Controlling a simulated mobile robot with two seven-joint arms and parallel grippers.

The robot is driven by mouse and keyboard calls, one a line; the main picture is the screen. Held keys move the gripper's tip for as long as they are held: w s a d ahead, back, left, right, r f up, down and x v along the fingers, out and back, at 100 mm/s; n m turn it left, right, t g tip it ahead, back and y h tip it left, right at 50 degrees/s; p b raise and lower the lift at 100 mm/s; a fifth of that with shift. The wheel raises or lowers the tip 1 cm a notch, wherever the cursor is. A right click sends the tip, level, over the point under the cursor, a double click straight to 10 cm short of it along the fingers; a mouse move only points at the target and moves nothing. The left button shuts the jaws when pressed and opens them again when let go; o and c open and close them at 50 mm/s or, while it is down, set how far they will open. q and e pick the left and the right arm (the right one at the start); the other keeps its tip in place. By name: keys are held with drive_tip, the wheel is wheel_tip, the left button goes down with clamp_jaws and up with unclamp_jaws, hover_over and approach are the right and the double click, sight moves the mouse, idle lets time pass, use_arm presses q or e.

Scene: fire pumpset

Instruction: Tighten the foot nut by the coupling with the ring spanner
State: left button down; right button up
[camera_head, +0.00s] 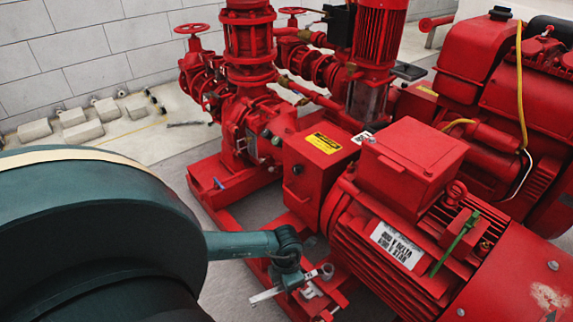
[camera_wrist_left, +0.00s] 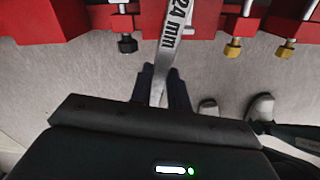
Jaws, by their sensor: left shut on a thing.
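My left gripper (camera_head: 287,282) reaches down beside the red motor in the head view. It is shut on the silver ring spanner (camera_head: 267,294), which lies across its fingers. In the left wrist view the gripper (camera_wrist_left: 163,88) holds the spanner's shank (camera_wrist_left: 174,28), marked 24 mm, which runs up past the top edge. The ring end is out of that view, and I cannot tell whether it is around a nut. A black bolt (camera_wrist_left: 127,44) and two brass-coloured bolts (camera_wrist_left: 232,48) (camera_wrist_left: 286,50) hang under the red frame. I cannot tell which is the foot nut. My right gripper is not in view.
The red motor (camera_head: 418,165) and its base rails (camera_head: 222,225) stand close to my arm. A green-handled thing (camera_head: 455,242) lies on the motor. Red pumps and valves (camera_head: 252,60) fill the back. Grey blocks (camera_head: 82,132) lie by the wall. Bare floor (camera_head: 228,285) shows left of the rails.

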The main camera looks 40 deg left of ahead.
use_arm(q)
drive_tip(key=shift+f+b, duration=1.1)
drive_tip(key=shift+f, duration=0.25)
